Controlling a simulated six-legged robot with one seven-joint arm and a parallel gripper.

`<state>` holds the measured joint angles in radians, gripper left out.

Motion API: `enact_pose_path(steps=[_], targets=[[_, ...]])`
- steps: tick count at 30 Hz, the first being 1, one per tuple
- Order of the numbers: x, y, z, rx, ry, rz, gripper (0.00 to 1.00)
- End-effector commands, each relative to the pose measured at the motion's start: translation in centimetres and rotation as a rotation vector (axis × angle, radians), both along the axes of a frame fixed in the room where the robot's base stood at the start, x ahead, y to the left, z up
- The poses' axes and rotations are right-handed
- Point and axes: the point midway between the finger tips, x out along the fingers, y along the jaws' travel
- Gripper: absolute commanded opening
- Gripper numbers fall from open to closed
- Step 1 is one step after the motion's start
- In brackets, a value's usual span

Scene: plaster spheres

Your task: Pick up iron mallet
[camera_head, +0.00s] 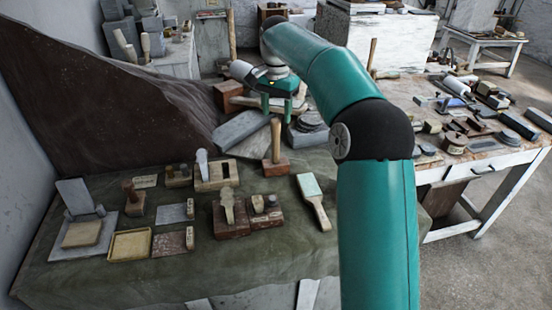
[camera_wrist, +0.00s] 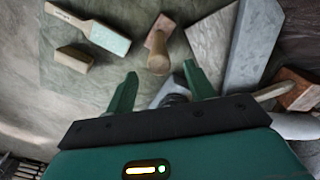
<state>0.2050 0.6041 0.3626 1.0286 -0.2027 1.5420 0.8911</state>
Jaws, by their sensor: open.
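No thing in view is clearly an iron mallet. My gripper (camera_head: 277,107) is open and empty, pointing down behind this mallet, above the back of the table. I see no contact.
Grey stone slabs (camera_head: 240,131) lie left of my gripper. Dark stacked discs (camera_head: 309,121) sit close on its right. Several blocks and tools cover the cloth at left. A second table (camera_head: 480,150) at right is crowded.

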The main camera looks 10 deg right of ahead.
Motion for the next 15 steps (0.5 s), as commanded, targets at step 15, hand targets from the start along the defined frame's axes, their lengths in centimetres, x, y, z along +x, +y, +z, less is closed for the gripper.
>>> enact_pose_path(steps=[15], targets=[[-0.4, 0.2, -5.7, 0.001, -0.001, 0.002, 0.54]])
